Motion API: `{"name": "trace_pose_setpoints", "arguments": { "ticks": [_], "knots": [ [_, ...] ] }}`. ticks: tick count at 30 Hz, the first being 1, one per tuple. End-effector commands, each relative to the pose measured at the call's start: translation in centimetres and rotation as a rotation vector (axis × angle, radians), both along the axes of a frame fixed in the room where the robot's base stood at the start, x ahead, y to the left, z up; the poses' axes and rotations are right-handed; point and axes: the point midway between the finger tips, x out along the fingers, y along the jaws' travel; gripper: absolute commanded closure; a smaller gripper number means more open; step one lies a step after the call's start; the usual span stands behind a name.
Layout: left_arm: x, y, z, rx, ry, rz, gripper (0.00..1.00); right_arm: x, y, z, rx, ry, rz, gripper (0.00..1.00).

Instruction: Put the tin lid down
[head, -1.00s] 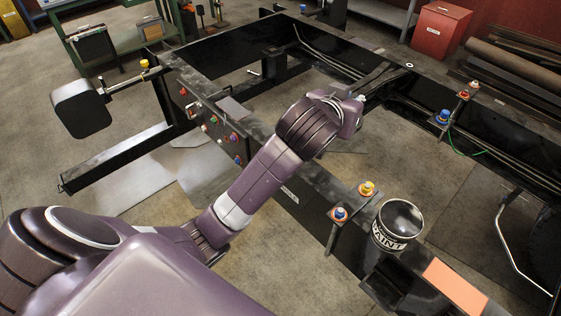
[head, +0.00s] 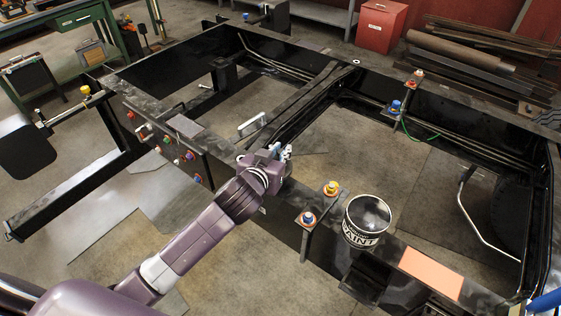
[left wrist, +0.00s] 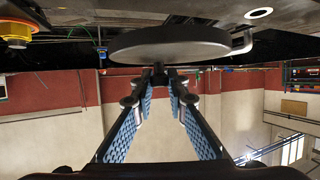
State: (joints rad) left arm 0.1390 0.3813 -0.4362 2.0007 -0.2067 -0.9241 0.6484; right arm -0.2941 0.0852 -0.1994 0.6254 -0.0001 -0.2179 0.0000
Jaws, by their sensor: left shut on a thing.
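My left gripper (head: 287,152) is over the near rail of the black frame, left of the paint tin. In the left wrist view its fingers (left wrist: 165,72), with blue pads, come together at the edge of the dark round tin lid (left wrist: 168,43). The gripper is shut on the lid, seen almost edge-on. I cannot tell whether the lid touches the surface beyond it. In the head view the wrist hides most of the fingers, and I cannot make out the lid clearly. My right gripper is not in view.
Small coloured fittings (head: 190,156) line the rail's left part.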

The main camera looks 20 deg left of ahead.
Motion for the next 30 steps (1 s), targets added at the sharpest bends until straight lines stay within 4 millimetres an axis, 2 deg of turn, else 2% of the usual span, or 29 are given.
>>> {"name": "trace_pose_setpoints", "arguments": {
  "ticks": [6, 11, 23, 24, 28, 30],
  "knots": [
    [-0.1, 0.0, -2.7, 0.002, 0.004, 0.000, 1.00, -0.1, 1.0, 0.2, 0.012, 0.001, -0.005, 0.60],
    [0.0, 0.0, -4.5, 0.000, 0.001, 0.000, 1.00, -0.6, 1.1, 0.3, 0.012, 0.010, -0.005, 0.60],
    [0.0, -0.1, -5.0, -0.001, 0.000, -0.001, 1.00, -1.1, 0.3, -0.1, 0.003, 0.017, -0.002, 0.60],
    [0.0, -0.1, -5.0, -0.001, -0.001, -0.001, 0.84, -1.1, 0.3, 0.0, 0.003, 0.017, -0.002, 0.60],
    [0.0, -0.1, -4.9, 0.000, 0.000, -0.001, 0.70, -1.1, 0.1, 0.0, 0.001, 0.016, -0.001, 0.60],
    [0.0, 0.0, -4.9, 0.000, 0.000, -0.001, 0.69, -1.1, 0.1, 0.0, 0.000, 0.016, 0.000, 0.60]
  ]
}}
